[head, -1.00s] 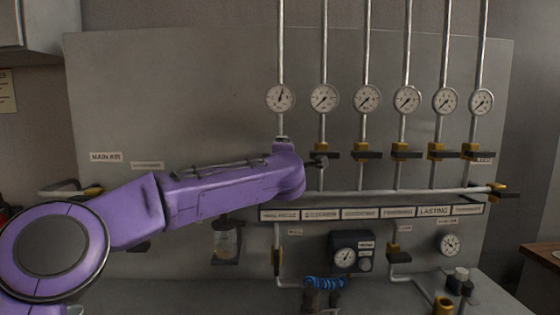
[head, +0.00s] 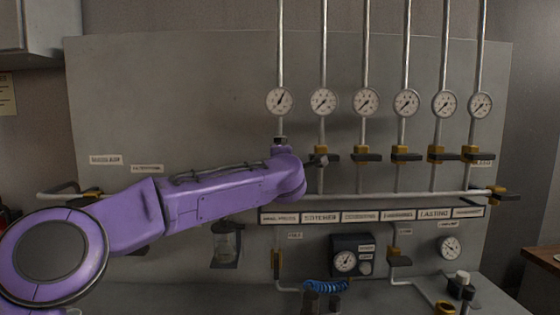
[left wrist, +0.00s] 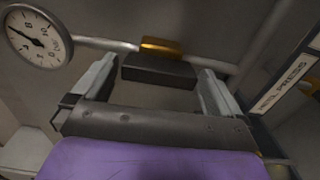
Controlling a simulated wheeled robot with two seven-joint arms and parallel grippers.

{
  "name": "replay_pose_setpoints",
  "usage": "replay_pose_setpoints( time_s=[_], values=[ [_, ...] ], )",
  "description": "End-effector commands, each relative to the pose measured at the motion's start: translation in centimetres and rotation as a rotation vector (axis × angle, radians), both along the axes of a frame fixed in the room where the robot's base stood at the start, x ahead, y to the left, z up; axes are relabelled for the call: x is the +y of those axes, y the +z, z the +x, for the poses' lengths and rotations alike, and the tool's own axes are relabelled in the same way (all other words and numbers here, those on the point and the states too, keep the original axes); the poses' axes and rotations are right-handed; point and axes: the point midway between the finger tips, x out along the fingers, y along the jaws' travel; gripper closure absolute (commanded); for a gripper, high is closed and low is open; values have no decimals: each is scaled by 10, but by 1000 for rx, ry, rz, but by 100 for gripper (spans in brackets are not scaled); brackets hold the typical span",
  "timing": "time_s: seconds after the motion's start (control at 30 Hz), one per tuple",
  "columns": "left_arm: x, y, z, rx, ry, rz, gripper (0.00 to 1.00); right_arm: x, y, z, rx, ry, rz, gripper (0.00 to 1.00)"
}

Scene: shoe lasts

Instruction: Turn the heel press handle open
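The heel press handle is a dark bar (left wrist: 158,71) in front of a yellow valve body (left wrist: 160,46) in the left wrist view. It lies roughly along its pipe (left wrist: 105,43). My left gripper (left wrist: 157,88) is open, with one finger beyond each end of the bar and gaps visible. In the head view my purple wrist hides this valve and the gripper's fingers. The heel press gauge (head: 280,102) is above, its needle pointing up and right. The heel press label (head: 280,218) is below; it also shows in the left wrist view (left wrist: 284,88). My right gripper is out of view.
Several neighbouring valves stand to the right, including the stitcher valve (head: 325,157) close to my wrist; their dark handles lie across their pipes. A horizontal pipe (head: 385,194) runs below. A blue coil (head: 323,287) sits lower down. The panel's upper left is clear.

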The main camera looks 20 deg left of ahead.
Motion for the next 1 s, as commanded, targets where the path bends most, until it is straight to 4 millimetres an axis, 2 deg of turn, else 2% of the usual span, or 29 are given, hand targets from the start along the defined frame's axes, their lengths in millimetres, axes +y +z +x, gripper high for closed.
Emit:
replay_pose_setpoints(
  time_s=[0.17,0.4,0.6,1.0],
  values=[
    [-5,-2,-11,-1,-2,2,0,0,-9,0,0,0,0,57],
    [-28,-4,-64,-3,-2,1,0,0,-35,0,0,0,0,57],
    [-40,-2,-92,0,0,-1,0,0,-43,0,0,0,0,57],
    [-42,0,-97,0,0,0,0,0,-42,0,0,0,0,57]
  ],
)
